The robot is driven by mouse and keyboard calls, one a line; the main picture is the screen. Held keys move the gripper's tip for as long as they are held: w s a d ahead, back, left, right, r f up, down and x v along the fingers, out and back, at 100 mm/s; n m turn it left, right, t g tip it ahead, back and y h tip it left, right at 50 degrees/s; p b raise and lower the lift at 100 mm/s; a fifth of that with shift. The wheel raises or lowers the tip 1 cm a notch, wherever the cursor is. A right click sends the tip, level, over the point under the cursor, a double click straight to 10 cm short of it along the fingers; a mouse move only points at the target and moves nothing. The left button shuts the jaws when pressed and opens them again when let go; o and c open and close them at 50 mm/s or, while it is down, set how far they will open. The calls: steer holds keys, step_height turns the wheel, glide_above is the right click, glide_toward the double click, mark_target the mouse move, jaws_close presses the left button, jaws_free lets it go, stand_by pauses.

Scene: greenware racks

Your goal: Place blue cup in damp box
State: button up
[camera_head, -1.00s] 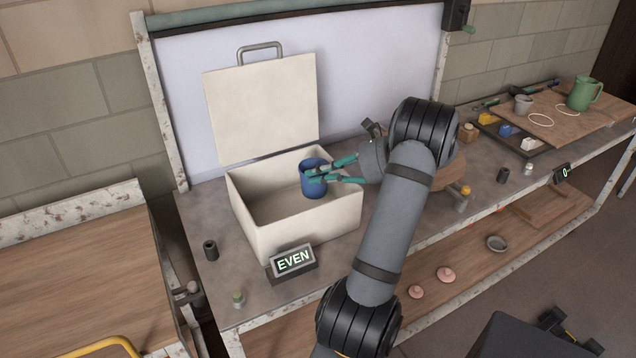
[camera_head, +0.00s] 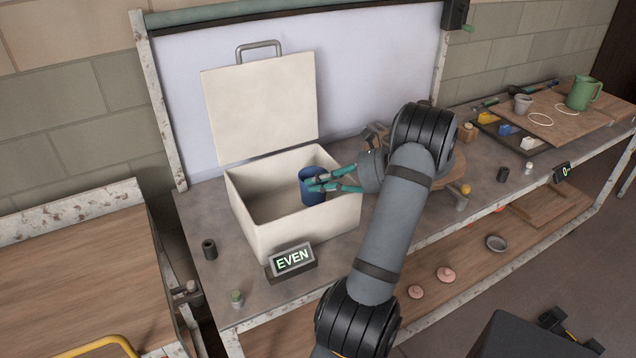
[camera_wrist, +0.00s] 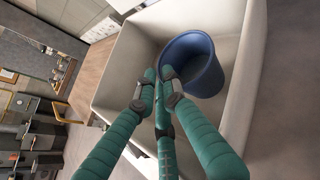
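The blue cup (camera_head: 308,196) is upright inside the cream damp box (camera_head: 290,235), near its right side. It also shows in the wrist view (camera_wrist: 205,75), with its open mouth visible. The box's lid (camera_head: 262,108) stands open at the back. My gripper (camera_head: 318,184) reaches over the box's right wall with its teal fingers at the cup. In the wrist view the fingertips (camera_wrist: 159,73) are close together at the cup's near rim and appear closed on its wall. I cannot tell whether the cup's base touches the box floor.
An "EVEN" sign (camera_head: 292,261) stands in front of the box. A dark small cylinder (camera_head: 209,249) and a small green-topped jar (camera_head: 237,298) are on the table at left. A board with a green pitcher (camera_head: 583,93) is at far right. The box's left half is empty.

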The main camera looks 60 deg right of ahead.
steer(key=shift+o, duration=0.6)
steer(key=shift+s+a+f, duration=0.1)
steer(key=shift+f, duration=0.25)
steer(key=shift+r, duration=0.1)
steer(key=v, duration=0.8)
steer(key=r+v, duration=0.1)
steer(key=v, duration=0.3)
steer(key=shift+r+p, duration=0.1)
steer(key=shift+p, duration=0.3)
